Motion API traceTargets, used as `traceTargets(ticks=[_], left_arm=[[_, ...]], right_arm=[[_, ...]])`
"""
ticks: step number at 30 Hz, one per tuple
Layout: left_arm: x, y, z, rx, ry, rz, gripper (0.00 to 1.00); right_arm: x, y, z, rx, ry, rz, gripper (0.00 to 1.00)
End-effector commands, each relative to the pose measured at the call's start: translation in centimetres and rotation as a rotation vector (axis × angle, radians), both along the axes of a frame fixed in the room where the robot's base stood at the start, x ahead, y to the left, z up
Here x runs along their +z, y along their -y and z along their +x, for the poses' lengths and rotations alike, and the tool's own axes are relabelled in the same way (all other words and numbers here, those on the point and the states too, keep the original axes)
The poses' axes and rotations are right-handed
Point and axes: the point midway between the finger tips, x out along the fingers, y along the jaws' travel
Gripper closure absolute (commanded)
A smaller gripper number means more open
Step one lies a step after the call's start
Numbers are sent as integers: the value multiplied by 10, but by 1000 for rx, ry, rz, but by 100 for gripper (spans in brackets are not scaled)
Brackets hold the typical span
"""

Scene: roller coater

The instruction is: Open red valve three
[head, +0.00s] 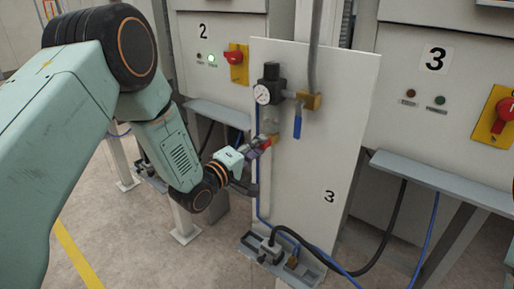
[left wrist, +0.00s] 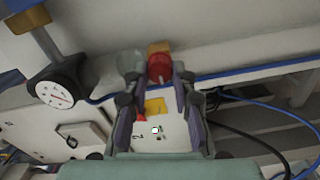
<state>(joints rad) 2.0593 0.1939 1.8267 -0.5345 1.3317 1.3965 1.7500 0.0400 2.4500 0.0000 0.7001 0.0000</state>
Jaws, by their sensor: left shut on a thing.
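The red valve (head: 267,143) is a small red handle on the white panel (head: 330,95) marked 3, below the gauge and next to a brass fitting. My left gripper (head: 255,149) reaches it from the left and is shut on it. In the left wrist view the red valve (left wrist: 159,67) sits between the tips of my left gripper (left wrist: 158,80), with the brass fitting behind it. The fingers hide part of the handle in the head view. My right gripper is not in view.
A pressure gauge (head: 262,94) is above the valve, and a blue lever (head: 297,122) hangs down to its right. Cabinets 2 and 3 stand behind, with red knobs on yellow plates (head: 238,62). Hoses and a grey floor bracket (head: 270,252) lie at the panel's foot.

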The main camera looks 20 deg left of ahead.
Motion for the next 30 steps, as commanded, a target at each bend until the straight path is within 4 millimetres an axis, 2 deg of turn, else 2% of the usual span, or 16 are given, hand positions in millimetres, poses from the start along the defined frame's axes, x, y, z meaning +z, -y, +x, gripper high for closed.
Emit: traceTargets(ticks=[1,8,19,23,30], left_arm=[[-2,0,-1,0,-5,0,72],[-1,0,-1,-1,-2,0,52],[-1,-2,-4,1,-2,0,52],[-1,-8,-19,3,-3,-2,52],[0,-24,-62,6,-3,-4,52]], right_arm=[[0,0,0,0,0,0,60],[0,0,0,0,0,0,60],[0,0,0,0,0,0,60],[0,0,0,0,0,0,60],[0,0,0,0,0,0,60]])
